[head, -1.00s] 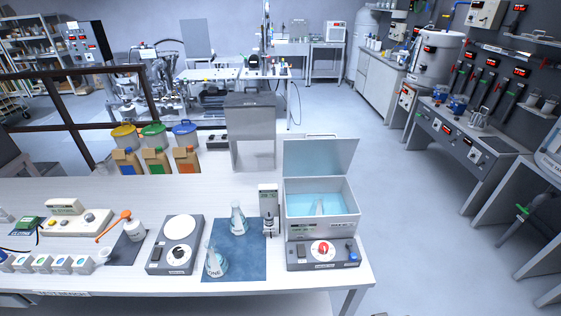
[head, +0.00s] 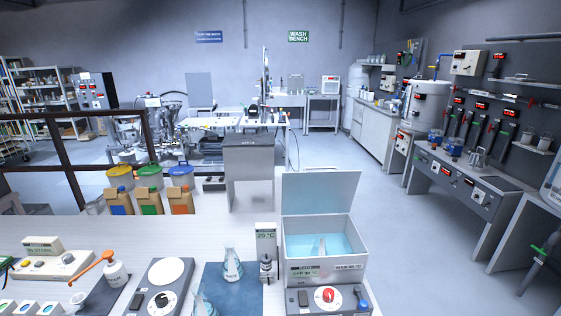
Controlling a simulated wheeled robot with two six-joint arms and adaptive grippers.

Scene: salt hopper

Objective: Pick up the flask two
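A conical flask with pale blue liquid (head: 232,267) stands upright on the blue mat (head: 245,298). Its label is too small to read now. A second flask (head: 202,305) stands nearer on the mat's left side and is cut off by the bottom edge; its label read "ONE" earlier. A clear, flask-like shape (head: 320,247) shows in the water of the open bath (head: 325,272), but I cannot tell for sure what it is. Neither of my grippers is in view.
A thermometer stand (head: 266,250) is between the mat and the bath. A control box with a red knob (head: 327,299) sits before the bath. Paper bags (head: 150,201) stand behind.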

